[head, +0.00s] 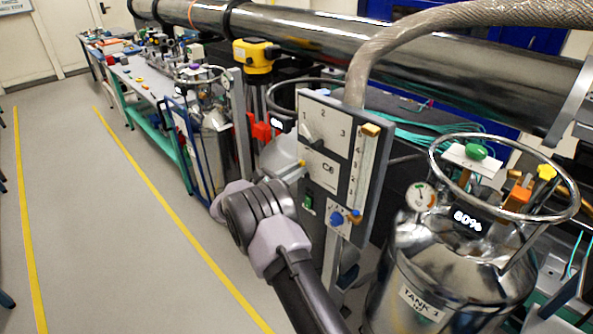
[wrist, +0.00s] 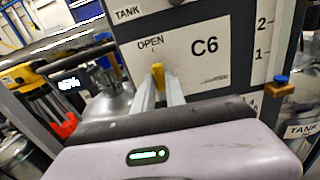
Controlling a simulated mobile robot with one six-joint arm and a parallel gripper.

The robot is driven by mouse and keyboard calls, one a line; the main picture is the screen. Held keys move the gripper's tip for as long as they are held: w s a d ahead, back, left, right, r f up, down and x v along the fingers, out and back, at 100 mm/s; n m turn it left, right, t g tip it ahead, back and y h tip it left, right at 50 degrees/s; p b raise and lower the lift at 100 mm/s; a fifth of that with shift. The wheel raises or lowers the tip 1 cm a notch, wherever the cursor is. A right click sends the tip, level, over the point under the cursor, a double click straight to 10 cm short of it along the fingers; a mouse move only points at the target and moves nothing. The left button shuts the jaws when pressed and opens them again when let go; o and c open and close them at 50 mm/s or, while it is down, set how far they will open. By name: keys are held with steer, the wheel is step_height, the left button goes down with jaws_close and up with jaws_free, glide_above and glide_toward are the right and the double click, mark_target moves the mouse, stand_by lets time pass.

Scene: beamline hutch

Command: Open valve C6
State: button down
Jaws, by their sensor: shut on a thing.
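The C6 panel plate (head: 325,177) is on a dark upright control board in the head view, and in the wrist view the plate (wrist: 208,62) fills the middle. It reads "C6", with "OPEN" and a small tick mark at its upper left. A yellow valve handle (wrist: 157,76) stands just below that mark, and its yellow tip also shows in the head view (head: 299,163). My gripper (wrist: 158,92) is shut on the handle, one finger on each side. The handle's base and the lower plate are hidden behind my gripper, so its exact angle is hard to tell.
A numbered selector (head: 313,135) is above the plate, a green switch (head: 308,203) and blue knob (head: 337,218) below, a slider scale (head: 364,165) to its right. The floor (head: 100,220) at left is clear.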

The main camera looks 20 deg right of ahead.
stand_by(0.4)
steer(key=c, duration=1.4)
jaws_free()
steer(key=p+v, duration=0.2)
steer(key=v, duration=1.5)
steer(key=shift+s+a, duration=0.1)
steer(key=shift+a, duration=0.15)
steer(key=shift+d+r, duration=0.1)
